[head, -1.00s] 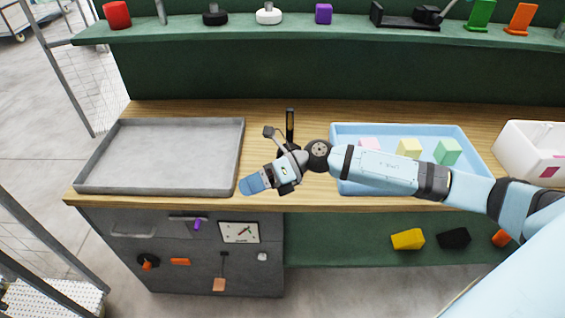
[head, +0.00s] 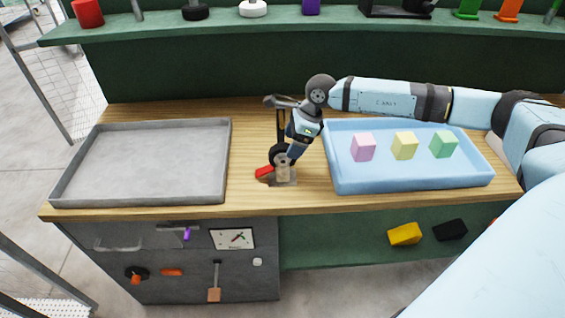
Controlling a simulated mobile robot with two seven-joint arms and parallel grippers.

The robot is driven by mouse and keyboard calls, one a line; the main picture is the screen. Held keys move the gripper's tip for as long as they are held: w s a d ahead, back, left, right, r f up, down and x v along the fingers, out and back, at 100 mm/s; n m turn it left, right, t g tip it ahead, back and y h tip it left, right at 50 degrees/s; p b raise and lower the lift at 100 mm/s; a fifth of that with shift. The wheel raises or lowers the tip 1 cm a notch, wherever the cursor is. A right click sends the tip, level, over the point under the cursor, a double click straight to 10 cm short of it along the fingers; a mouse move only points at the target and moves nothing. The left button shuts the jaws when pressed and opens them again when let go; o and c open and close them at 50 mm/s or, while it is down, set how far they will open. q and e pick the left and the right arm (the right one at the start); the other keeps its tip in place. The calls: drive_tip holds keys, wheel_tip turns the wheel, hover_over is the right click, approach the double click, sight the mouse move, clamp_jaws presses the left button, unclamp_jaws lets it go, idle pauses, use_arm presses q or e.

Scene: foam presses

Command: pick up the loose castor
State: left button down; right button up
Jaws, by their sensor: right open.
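What looks like the loose castor (head: 283,173) stands on the wooden table between the two trays. It has a dark round wheel on top, a tan middle, a red lever at its left and a grey plate at its foot. My right gripper (head: 291,152) points down at it from above right. It is open, with its fingertips close to the wheel. The gripper covers part of the castor, so I cannot tell whether they touch. My left gripper is not in view.
An empty grey tray (head: 222,160) is at left. A blue tray (head: 420,180) with pink, yellow and green blocks is at right. A green shelf (head: 330,27) with several parts runs along the back.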

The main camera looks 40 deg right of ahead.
sight(282, 163)
drive_tip(key=shift+w+d+p+x, duration=0.1)
drive_tip(key=shift+p+x, duration=0.15)
drive_tip(key=shift+x, duration=1.35)
drive_tip(key=shift+w+d+p+x, duration=0.1)
drive_tip(key=shift+p+x, duration=0.15)
drive_tip(key=shift+x, duration=1.3)
drive_tip(key=c, duration=1.2)
drive_tip(key=shift+c, duration=0.9)
drive_tip(key=shift+r, duration=0.1)
